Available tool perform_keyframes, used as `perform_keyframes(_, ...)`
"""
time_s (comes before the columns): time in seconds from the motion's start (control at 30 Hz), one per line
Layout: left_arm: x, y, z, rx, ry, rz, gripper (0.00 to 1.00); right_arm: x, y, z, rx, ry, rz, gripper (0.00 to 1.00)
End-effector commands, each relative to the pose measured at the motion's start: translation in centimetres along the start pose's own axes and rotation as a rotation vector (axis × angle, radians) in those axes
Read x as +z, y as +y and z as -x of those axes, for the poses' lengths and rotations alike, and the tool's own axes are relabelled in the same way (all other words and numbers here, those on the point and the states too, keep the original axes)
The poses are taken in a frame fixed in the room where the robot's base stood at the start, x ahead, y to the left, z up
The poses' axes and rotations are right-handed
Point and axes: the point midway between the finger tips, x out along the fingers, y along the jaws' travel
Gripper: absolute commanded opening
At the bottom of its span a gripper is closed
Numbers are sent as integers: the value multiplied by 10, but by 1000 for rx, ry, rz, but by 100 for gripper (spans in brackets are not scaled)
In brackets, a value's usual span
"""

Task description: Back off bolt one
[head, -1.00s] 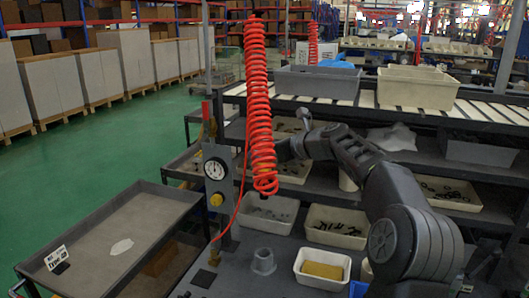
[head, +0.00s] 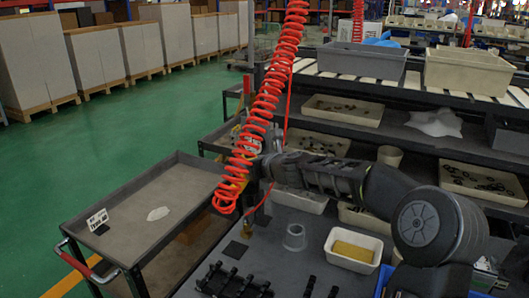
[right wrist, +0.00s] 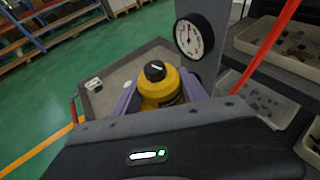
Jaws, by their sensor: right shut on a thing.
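My right gripper (right wrist: 158,98) is shut on a yellow tool-like body (right wrist: 160,88) with a black top. Its purple fingers press on both sides of it in the right wrist view. In the head view my right arm reaches in from the right to the post with the dial, and the red coiled hose (head: 262,115) partly hides the gripper and the yellow body. The round white dial (right wrist: 193,37) shows just beyond the held body. No bolt can be made out in either view. My left gripper is not in view.
A grey cart tray (head: 140,225) with a small printed card (head: 97,219) stands at left. A bin with a yellow block (head: 353,251), a grey ring (head: 295,237) and a black rack (head: 232,281) are on the bench. Shelves of bins stand behind.

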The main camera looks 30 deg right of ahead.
Motion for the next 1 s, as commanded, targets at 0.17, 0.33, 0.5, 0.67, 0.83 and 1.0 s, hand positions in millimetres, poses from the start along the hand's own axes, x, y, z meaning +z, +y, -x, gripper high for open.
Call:
perform_keyframes(0.17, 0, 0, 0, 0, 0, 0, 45, -8, 21, -7, -9, -4, -4, 0)
perform_keyframes(0.33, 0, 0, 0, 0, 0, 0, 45, -24, 57, -15, -21, -5, -8, 0)
perform_keyframes(0.5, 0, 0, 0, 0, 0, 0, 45, -38, 87, -19, -35, -7, -12, 0)
perform_keyframes(0.67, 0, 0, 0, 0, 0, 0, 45, -50, 110, -20, -44, -9, -16, 0)
perform_keyframes(0.83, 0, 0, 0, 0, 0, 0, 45, -71, 147, -18, -54, -7, -22, 0)
perform_keyframes(1.0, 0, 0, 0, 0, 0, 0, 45, -102, 200, -4, -65, -6, -26, 0)
